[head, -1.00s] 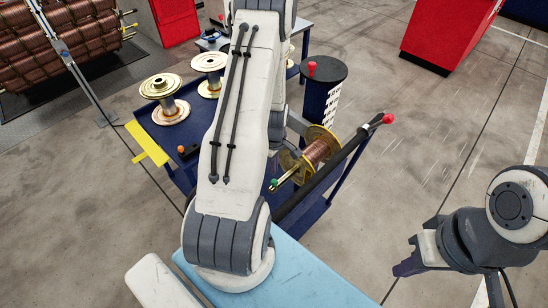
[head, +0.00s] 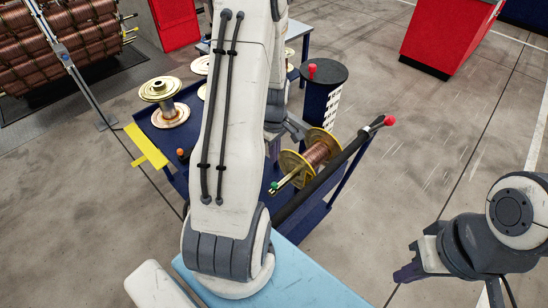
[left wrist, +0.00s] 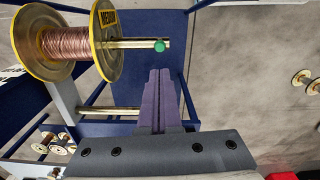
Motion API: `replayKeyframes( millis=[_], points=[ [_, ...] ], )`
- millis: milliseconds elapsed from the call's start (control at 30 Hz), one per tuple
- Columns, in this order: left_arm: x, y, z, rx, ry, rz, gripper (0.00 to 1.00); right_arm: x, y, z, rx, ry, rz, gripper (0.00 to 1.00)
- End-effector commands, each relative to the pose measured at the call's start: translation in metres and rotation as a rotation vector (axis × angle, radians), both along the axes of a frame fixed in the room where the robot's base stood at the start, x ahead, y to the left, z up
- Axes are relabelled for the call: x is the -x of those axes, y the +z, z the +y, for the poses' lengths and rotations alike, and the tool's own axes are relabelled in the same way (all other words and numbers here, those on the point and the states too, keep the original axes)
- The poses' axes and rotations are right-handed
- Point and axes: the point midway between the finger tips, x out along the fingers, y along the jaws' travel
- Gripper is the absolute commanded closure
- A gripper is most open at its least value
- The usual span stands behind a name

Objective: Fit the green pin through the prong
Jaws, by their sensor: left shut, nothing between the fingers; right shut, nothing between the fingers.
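The green pin (head: 274,185) shows its round green head at the free end of the metal prong (head: 286,180). In the left wrist view, the green head (left wrist: 160,45) sits against the prong (left wrist: 130,43) close to its tip; its shank is not visible. The prong carries a copper-wire spool (left wrist: 70,42) with yellow flanges. My left gripper (left wrist: 160,73) is shut and empty, its purple fingers pointing toward the prong's end, apart from the pin in the picture. My right gripper (head: 400,275) is shut and empty at the lower right, far from the prong.
A dark blue cart (head: 307,215) bears the prong, with a black bar (head: 335,165) ending in a red knob beside it. A red pin (head: 312,68) stands on a black-topped post. An orange pin (head: 181,152) and empty spools (head: 168,103) are at left.

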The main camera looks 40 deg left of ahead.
Motion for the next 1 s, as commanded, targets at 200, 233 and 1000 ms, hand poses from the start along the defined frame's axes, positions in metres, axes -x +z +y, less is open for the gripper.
replayKeyframes(
  millis=[200,233,1000],
  points=[
    [0.000,-0.033,0.000,0.002,-0.310,0.002,1.00,0.000,-0.020,0.000,0.000,0.000,0.000,1.00],
    [0.000,-0.037,0.000,0.002,-0.360,0.002,1.00,0.000,-0.022,0.000,0.000,0.000,0.000,1.00],
    [0.000,-0.104,0.000,0.000,-0.738,0.000,1.00,0.000,-0.073,0.000,0.000,0.001,0.000,1.00]
  ],
)
